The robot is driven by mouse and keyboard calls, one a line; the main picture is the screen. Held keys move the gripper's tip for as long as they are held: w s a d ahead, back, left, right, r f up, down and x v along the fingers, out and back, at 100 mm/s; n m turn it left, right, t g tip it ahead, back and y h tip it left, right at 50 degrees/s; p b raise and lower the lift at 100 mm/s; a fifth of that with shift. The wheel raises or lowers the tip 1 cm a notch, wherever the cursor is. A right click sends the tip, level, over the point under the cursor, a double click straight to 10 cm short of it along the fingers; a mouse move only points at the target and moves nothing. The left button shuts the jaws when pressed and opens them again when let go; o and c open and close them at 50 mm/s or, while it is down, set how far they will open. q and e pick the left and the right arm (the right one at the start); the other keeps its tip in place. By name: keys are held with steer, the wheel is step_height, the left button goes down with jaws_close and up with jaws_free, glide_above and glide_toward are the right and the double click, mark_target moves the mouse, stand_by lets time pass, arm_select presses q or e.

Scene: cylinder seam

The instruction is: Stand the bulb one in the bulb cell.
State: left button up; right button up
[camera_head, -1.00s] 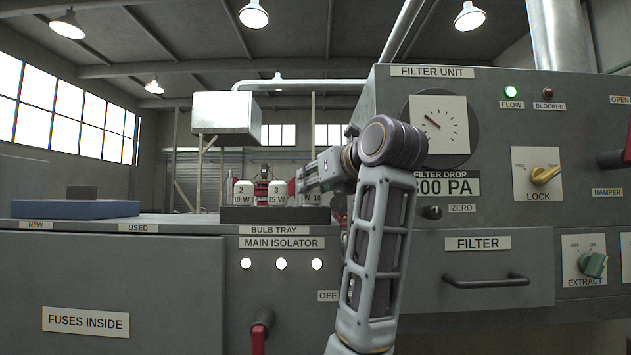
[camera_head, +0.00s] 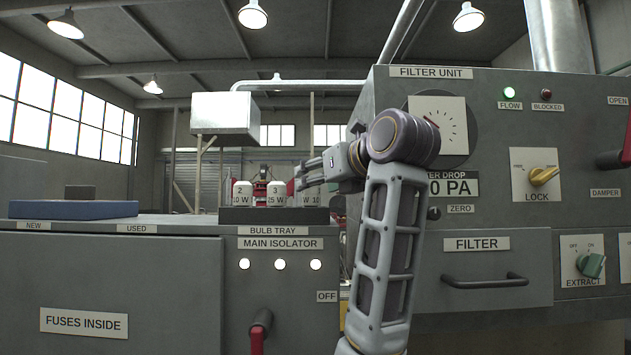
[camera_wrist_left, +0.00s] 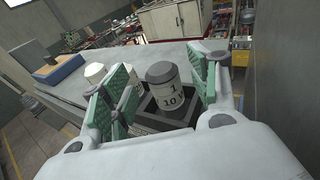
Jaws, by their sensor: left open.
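Bulb one (camera_wrist_left: 165,89), a cylinder with a grey top and a white label reading 1 and 10 W, stands upright in a dark tray cell in the left wrist view. My left gripper (camera_wrist_left: 160,95) is open, with a green-padded finger to each side of the bulb; I cannot tell whether they touch it. In the head view the gripper (camera_head: 304,172) is at the right end of the bulb tray (camera_head: 262,215) and partly hides a bulb there. Bulb two (camera_head: 242,192) and bulb three (camera_head: 276,193) stand to its left. My right gripper is out of view.
The main isolator handle (camera_head: 260,325) sticks out below.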

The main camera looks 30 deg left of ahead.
arm_select(q)
steer(key=v, duration=0.5)
steer(key=shift+s+d, duration=0.1)
steer(key=shift+d, duration=0.05)
steer(key=shift+s, duration=0.1)
stand_by(0.8)
